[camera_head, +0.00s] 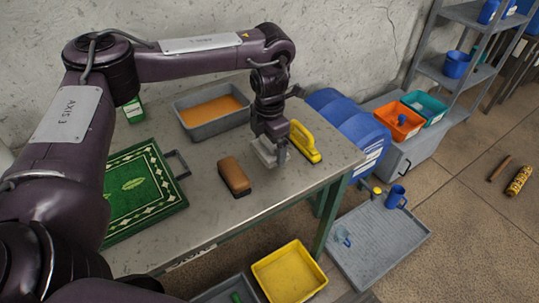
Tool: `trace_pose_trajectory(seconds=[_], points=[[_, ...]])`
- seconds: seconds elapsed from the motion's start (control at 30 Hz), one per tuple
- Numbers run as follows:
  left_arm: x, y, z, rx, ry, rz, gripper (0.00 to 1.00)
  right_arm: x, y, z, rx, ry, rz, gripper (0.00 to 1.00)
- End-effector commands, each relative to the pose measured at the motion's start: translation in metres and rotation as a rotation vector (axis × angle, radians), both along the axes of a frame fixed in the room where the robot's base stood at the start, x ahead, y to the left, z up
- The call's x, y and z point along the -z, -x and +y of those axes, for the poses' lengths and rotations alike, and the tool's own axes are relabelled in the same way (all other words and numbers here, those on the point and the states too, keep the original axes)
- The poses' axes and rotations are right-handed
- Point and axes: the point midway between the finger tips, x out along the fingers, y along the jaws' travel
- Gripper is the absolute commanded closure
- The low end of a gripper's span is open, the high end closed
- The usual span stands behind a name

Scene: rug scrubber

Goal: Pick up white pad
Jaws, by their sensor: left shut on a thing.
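My left gripper (279,156) points down over the right part of the metal table (215,218). It is shut on the white pad (265,153), a pale block partly hidden by the fingers. The pad is at or just above the table top; I cannot tell whether it touches. A brown block-shaped brush (234,176) lies to the left of the pad, and a yellow-handled scrubber (304,142) lies close to its right. My right gripper is not in view.
A green patterned rug (140,190) lies on the table's left. A grey tray of orange liquid (212,110) stands at the back. Blue barrels (350,128) stand beyond the right edge. A yellow tray (290,272) and a grey tray (380,240) sit below the front.

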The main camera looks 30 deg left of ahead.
Motion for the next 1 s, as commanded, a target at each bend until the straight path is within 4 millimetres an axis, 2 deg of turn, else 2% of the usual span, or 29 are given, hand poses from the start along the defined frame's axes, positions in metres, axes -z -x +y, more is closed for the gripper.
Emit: trace_pose_trajectory(seconds=[0.03,0.2,0.5,0.7,1.0], points=[[-0.016,-0.002,0.000,0.002,0.000,-0.007,0.33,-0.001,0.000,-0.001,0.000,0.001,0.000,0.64],[-0.064,-0.001,0.000,0.003,-0.003,-0.007,0.33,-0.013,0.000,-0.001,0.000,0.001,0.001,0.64],[-0.123,-0.001,0.000,0.002,-0.002,-0.004,0.33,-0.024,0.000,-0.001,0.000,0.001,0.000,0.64],[-0.142,0.000,0.000,0.001,-0.001,-0.001,0.33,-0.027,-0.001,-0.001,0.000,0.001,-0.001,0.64],[-0.148,0.000,0.000,0.001,0.001,0.001,0.33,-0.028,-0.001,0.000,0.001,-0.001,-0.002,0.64]])
